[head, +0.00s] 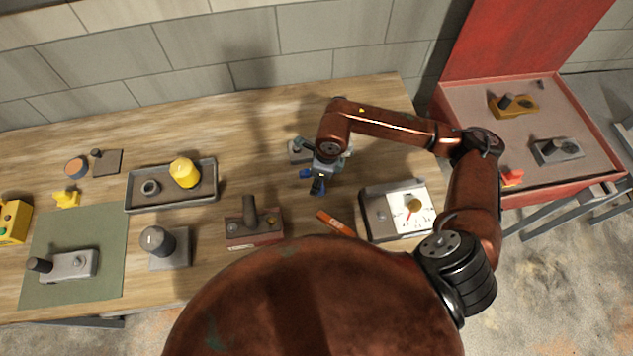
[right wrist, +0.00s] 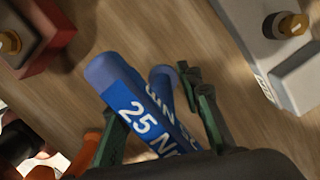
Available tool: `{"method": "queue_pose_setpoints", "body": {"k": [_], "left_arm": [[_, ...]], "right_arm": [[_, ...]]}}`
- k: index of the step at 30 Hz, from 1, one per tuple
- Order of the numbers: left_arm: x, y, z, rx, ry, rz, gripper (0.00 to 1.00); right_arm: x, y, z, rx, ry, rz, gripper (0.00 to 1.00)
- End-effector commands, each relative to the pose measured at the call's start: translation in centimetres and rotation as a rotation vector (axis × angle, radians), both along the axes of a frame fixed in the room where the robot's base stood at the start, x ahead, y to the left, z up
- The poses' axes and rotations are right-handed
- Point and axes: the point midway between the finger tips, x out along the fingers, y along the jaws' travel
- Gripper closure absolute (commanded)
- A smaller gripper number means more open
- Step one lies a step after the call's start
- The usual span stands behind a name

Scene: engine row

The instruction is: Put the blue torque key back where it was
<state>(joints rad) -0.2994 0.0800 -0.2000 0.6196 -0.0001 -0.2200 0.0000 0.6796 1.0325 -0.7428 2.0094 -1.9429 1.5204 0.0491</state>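The blue torque key (right wrist: 128,98) lies between the two fingers of my right gripper (right wrist: 155,105) in the right wrist view. White lettering starting with "25 N" shows on it. A second blue length (right wrist: 168,88) lies beside it, and I cannot tell whether it is part of the same key. The fingers are spread by the key's width and appear closed on it. In the head view my right gripper (head: 318,187) is over the middle of the bench, with a bit of blue (head: 306,174) at its left. My left gripper is not in view.
The wooden bench (head: 265,115) carries a grey tray (head: 207,197) with a yellow part, a red-brown block (head: 255,239), an orange tool (head: 336,223) and a white dial box (head: 407,227). A red case (head: 487,105) stands at the right. The bench's back middle is clear.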

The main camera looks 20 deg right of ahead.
Motion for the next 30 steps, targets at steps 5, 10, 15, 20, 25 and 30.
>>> {"method": "queue_pose_setpoints", "body": {"k": [5,10,15,20,25,30], "left_arm": [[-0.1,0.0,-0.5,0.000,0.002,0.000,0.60],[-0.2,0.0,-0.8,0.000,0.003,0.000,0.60],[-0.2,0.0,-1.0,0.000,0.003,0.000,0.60],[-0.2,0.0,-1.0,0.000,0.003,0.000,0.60],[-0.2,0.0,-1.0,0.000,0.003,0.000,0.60],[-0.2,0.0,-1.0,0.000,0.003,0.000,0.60]], "right_arm": [[-0.1,-0.5,3.4,-0.001,-0.007,-0.001,0.67],[-0.5,-0.9,7.0,-0.001,-0.006,0.000,0.67],[-0.8,-1.2,9.7,-0.001,-0.004,-0.001,0.67],[-1.0,-1.3,11.0,0.000,-0.003,0.000,0.67],[-1.0,-1.4,11.3,0.000,-0.001,0.000,0.67],[-1.0,-1.4,11.3,0.000,-0.001,0.000,0.67]]}}
